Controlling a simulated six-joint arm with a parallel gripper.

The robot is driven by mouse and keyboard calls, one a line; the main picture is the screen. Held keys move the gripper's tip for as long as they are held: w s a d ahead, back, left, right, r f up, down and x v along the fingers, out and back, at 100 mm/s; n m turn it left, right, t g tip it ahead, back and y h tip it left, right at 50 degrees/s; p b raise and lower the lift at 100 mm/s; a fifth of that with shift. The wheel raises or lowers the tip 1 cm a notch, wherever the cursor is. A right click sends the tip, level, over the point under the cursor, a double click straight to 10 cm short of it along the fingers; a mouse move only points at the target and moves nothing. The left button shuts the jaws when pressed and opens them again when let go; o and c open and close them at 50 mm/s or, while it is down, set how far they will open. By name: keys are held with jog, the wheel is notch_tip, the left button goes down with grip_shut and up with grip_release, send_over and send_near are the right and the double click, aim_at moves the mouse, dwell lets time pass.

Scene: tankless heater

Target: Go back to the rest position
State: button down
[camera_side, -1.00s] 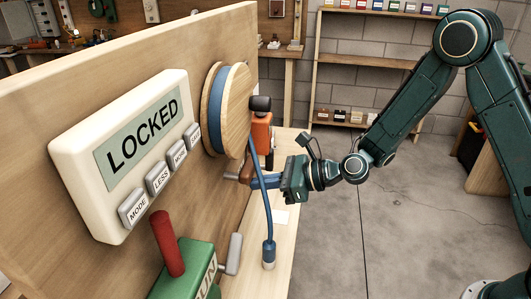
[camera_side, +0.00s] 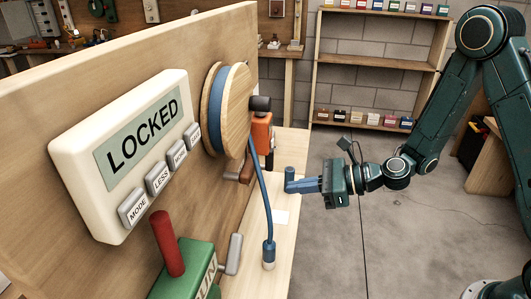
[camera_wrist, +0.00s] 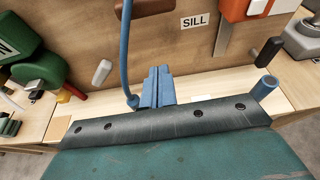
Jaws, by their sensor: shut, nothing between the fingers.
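My gripper (camera_side: 296,186) is shut and empty. It stands out to the right of the wooden panel (camera_side: 120,60), at the ledge's right edge in the side view. Its two blue fingers lie together and also show in the wrist view (camera_wrist: 157,86). A short blue upright peg (camera_side: 290,173) is close by the fingertips in the side view. In the wrist view the peg (camera_wrist: 265,86) stands well to the right of the fingers.
A blue hose (camera_side: 262,190) hangs from the wooden reel (camera_side: 229,110). The panel carries a LOCKED display (camera_side: 142,138), an orange unit (camera_side: 261,133) and a green box with a red handle (camera_side: 180,262). Open floor (camera_side: 400,240) lies to the right.

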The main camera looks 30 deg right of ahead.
jog(key=shift+s+d+r, duration=0.2)
jog(key=shift+s+d, duration=0.25)
jog(key=shift+r, duration=0.1)
jog(key=s+d+r+n+g+h, duration=0.1)
jog(key=s+d+r+n+h, duration=0.2)
jog(key=s+n, duration=0.5)
jog(key=s+d+r+n+g+h, duration=0.2)
jog(key=s+d+r+n, duration=0.3)
jog(key=s+n, duration=0.3)
jog(key=s+d+r+n+g+h, duration=0.1)
jog(key=s+d+r+n+h, duration=0.3)
jog(key=s+n, duration=0.4)
notch_tip(320, 180, up, 2)
jog(key=d+n, duration=0.1)
jog(key=n, duration=0.1)
jog(key=shift+s+r+n+g+h, duration=0.2)
jog(key=shift+s+n+g+h, duration=0.1)
jog(key=shift+n+h, duration=0.1)
jog(key=c, duration=2.2)
grip_release()
jog(key=shift+w, duration=0.1)
